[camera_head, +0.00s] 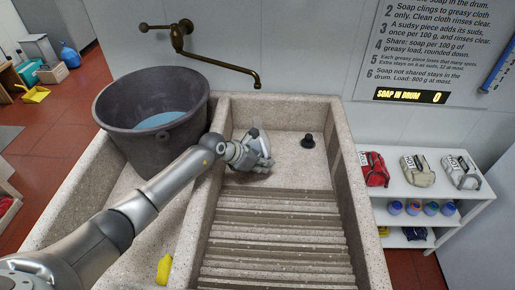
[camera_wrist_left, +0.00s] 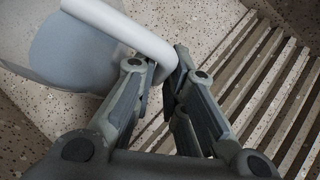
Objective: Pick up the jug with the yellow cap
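My left gripper (camera_head: 262,158) is inside the stone basin, beside a pale, partly see-through vessel (camera_head: 262,136). In the left wrist view, this pale vessel (camera_wrist_left: 75,55) has a thick white handle (camera_wrist_left: 125,28). The fingers of the left gripper (camera_wrist_left: 160,72) are close together around the bend of the handle and appear shut on it. The vessel's far side is out of that view, and no yellow cap shows on it. Several small bottles (camera_head: 413,208) stand on the white shelf at the right; their cap colours are too small to tell. My right gripper is not in view.
A dark bucket (camera_head: 120,105) with bluish liquid stands left of the basin. A ribbed washboard (camera_head: 275,245) fills the basin's front. A brass tap (camera_head: 225,68) hangs above. A dark plug (camera_head: 308,141) sits at the back, and a yellow item (camera_head: 164,268) lies at front left.

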